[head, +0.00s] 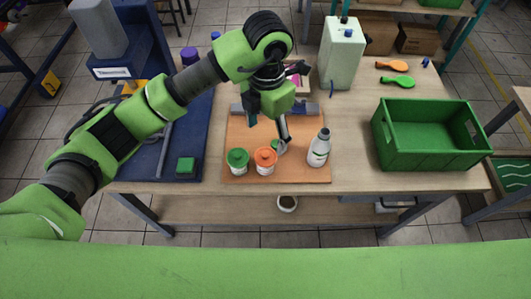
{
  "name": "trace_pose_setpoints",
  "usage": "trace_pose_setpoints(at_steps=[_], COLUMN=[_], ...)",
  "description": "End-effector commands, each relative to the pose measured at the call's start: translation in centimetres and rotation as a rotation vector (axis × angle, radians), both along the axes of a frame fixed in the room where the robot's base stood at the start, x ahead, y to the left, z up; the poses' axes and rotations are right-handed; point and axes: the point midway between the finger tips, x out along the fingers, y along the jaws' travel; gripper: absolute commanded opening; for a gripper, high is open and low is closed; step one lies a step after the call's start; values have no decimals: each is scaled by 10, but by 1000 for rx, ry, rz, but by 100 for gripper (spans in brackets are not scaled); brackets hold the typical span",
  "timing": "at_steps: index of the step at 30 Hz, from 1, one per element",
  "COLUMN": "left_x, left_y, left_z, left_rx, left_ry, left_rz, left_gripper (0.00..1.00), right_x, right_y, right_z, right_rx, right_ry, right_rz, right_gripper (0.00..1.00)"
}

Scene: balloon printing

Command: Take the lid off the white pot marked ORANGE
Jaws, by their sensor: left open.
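The white pot with the orange lid (265,157) stands upright on the orange-brown board (302,174), near its front edge. Its lid is on; its label is too small to read. A white pot with a green lid (237,158) stands close to its left. My left gripper (268,129) is open and empty above the board, just behind and over the orange-lidded pot. One finger comes down near a small, partly hidden pale and green item (280,147) behind that pot. My right gripper is out of view.
A white bottle with a dark cap (319,149) stands at the board's right. A tall pale green container (341,55) stands at the back. Bare table lies between board and crate.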

Motion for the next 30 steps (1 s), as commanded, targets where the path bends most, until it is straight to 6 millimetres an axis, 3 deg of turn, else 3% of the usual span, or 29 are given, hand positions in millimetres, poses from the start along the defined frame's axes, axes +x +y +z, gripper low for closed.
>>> trace_pose_setpoints(at_steps=[4,14,21,30], left_x=[-1,0,3,4], left_y=[0,1,2,2], left_z=[-27,-54,-89,-96], left_rx=[0,0,-2,-3], left_ry=[6,5,4,0], left_rz=[1,0,0,-3], left_gripper=[66,66,66,66], right_x=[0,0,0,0], right_y=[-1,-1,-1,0], right_z=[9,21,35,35], right_rx=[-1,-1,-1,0], right_ry=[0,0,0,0], right_rz=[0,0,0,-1], right_gripper=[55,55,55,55])
